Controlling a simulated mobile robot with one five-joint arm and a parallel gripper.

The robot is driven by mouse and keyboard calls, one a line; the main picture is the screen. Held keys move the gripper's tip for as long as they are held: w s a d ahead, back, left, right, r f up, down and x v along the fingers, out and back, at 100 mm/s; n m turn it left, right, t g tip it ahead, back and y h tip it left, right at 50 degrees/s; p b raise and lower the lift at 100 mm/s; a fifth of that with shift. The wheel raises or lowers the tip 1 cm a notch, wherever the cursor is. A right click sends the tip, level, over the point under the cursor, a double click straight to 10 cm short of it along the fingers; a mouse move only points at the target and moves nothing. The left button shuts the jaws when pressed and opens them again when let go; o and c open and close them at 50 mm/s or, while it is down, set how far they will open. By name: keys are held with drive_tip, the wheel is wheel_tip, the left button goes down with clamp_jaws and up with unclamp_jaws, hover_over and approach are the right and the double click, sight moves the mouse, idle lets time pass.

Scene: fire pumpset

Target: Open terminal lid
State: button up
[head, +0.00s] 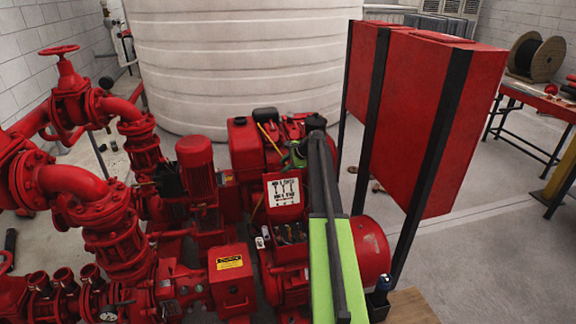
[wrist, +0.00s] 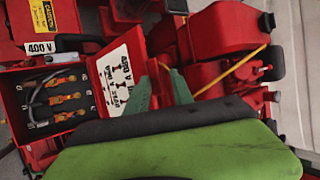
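The terminal lid (head: 283,192) is a red plate with a white printed label, standing raised from the terminal box (head: 291,252). In the wrist view the lid (wrist: 113,76) is swung away from the open terminal box (wrist: 60,97), and the wired terminals inside are in plain sight. My gripper (head: 298,155) is just above the lid's upper edge in the head view. In the wrist view my gripper (wrist: 160,92) has two green fingers with a gap between them, at the lid's outer edge. I cannot tell whether a finger touches the lid.
A red engine (head: 248,148) stands right behind the lid. A red motor (head: 196,165) and large pipes with a valve wheel (head: 60,50) fill the left. A tall red cabinet (head: 432,120) stands close on the right. Free floor shows further right.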

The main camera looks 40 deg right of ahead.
drive_tip(key=p+v, duration=1.2)
drive_tip(key=v, duration=0.5)
drive_tip(key=shift+s+d+r+p, duration=0.2)
drive_tip(key=shift+p, duration=0.1)
